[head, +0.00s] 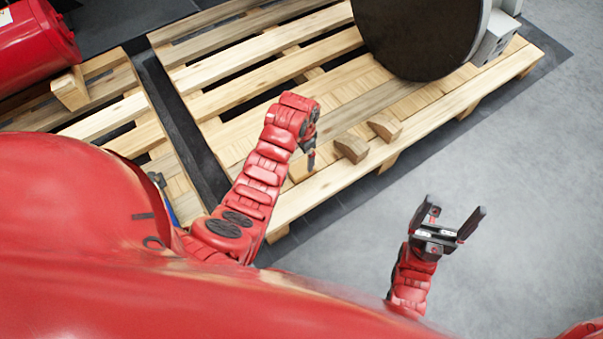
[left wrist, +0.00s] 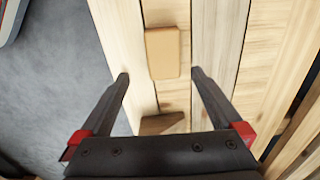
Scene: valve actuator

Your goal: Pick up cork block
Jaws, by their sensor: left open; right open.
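A smooth tan block (left wrist: 162,52), which looks like the cork block, lies on the pallet slats in the left wrist view. In the head view, a tan block (head: 298,169) on the pallet is partly hidden behind my left gripper (head: 311,158). In the left wrist view my left gripper (left wrist: 160,75) is open, its fingers apart and empty. The block lies ahead of its tips, between their lines. My right gripper (head: 456,207) is open and empty above the grey floor, right of the pallet.
Two wooden wedge pieces (head: 351,147) (head: 385,128) stand on the pallet (head: 320,193); one wedge (left wrist: 162,123) shows in the left wrist view. A large dark disc (head: 420,35) stands on the pallet's far side. A red cylinder (head: 35,45) is at upper left. The floor (head: 500,150) at right is clear.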

